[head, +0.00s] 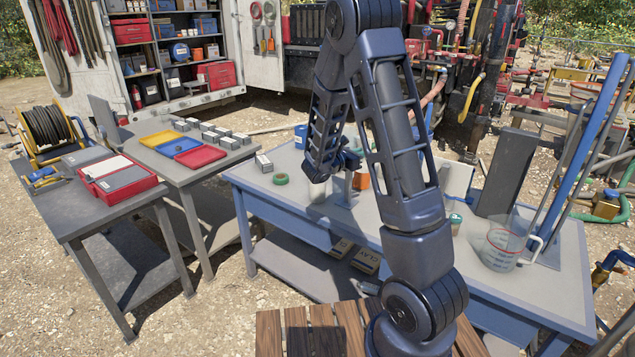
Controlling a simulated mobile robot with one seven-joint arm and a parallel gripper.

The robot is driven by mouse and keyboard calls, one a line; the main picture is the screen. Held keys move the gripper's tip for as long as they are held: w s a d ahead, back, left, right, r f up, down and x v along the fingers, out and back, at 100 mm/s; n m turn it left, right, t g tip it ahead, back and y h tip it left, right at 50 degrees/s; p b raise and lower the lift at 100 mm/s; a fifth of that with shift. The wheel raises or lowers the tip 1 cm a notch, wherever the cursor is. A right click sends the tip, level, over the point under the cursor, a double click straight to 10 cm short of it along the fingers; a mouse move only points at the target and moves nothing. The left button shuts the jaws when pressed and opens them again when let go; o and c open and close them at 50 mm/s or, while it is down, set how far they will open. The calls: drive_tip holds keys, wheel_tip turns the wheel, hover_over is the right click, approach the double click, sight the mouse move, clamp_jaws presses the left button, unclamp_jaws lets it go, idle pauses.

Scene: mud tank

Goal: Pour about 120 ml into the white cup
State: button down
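A clear jug with red markings and a pale handle (499,251) stands upright on the right part of the blue-grey workbench (545,295). My gripper (322,178) points down over the bench's left-middle part, well to the left of the jug. A faint, clear vessel (317,194) shows just below it; I cannot tell whether they touch. The fingers are small and dark, so I cannot tell if they are open or shut. I cannot make out a white cup; my arm hides part of the bench.
A green tape roll (280,179) lies on the bench's left end. A dark upright plate (505,172) and a tall blue post (590,150) stand behind the jug. A table with coloured trays (182,147) stands left. The bench's front right is clear.

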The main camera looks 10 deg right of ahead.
wheel_tip(320, 180, down, 20)
idle(0.6)
drive_tip(key=shift+r, duration=0.15)
drive_tip(key=w+a+r+n+t, duration=0.2)
drive_tip(key=w+a+r+n, duration=0.2)
drive_tip(key=n, duration=0.7)
wheel_tip(320, 180, up, 3)
drive_tip(key=shift+w+f+h, duration=0.2)
drive_tip(key=shift+w+h, duration=0.2)
drive_tip(key=shift+w+n, duration=0.1)
drive_tip(key=shift+n, duration=0.2)
drive_tip(key=shift+w+a+r+n, duration=0.2)
drive_tip(key=shift+r+n, duration=0.25)
drive_tip(key=shift+n, duration=0.05)
drive_tip(key=shift+w+a+r+n, duration=0.15)
drive_tip(key=shift+r+n, duration=0.3)
drive_tip(key=shift+n, duration=0.05)
